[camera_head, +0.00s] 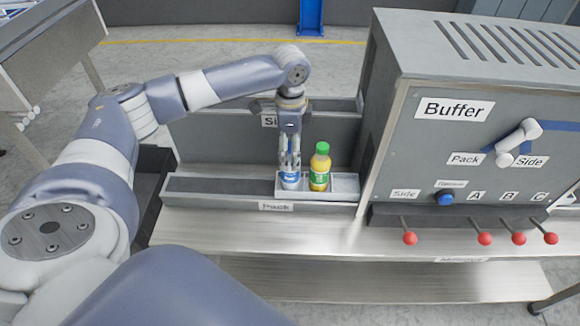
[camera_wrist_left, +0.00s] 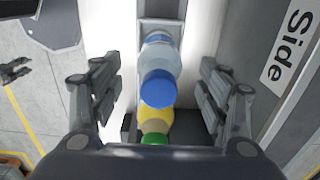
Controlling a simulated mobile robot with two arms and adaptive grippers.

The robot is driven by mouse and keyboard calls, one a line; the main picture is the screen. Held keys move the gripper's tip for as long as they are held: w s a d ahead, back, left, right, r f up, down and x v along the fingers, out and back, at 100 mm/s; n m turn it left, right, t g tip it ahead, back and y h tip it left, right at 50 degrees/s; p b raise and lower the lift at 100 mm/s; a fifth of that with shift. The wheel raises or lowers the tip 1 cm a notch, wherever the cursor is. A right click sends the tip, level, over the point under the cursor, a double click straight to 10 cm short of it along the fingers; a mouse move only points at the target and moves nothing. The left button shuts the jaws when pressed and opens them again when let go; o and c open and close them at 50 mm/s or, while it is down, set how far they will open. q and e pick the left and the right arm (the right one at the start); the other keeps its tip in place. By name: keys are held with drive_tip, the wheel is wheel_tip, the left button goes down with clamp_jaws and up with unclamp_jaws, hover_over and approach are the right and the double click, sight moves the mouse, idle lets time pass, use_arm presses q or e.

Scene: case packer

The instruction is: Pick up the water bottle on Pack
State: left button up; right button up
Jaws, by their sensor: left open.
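The water bottle (camera_head: 290,180), clear with a blue and white label, stands upright in a light tray (camera_head: 345,184) on the Pack lane (camera_head: 225,188). My left gripper (camera_head: 289,160) is above it, pointing down, its fingers partly hiding the bottle. In the left wrist view the bottle's blue cap (camera_wrist_left: 159,87) lies between the two open fingers, with a gap on each side. A yellow juice bottle (camera_head: 320,168) with a green cap stands right beside it in the same tray; its cap (camera_wrist_left: 155,138) shows in the left wrist view. My right gripper is not in view.
The Buffer machine (camera_head: 440,150) stands close to the right of the tray, with red-knobbed levers (camera_head: 484,238) and a blue button (camera_head: 446,198) in front. The Side lane wall (camera_head: 225,137) rises behind. The metal shelf (camera_head: 270,230) in front is clear.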

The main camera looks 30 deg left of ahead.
sight(290, 180)
use_arm(q)
wheel_tip(290, 180, down, 5)
drive_tip(key=shift+p, duration=0.9)
drive_tip(key=shift+f, duration=0.1)
drive_tip(key=shift+c, duration=0.9)
drive_tip(key=c, duration=1.2)
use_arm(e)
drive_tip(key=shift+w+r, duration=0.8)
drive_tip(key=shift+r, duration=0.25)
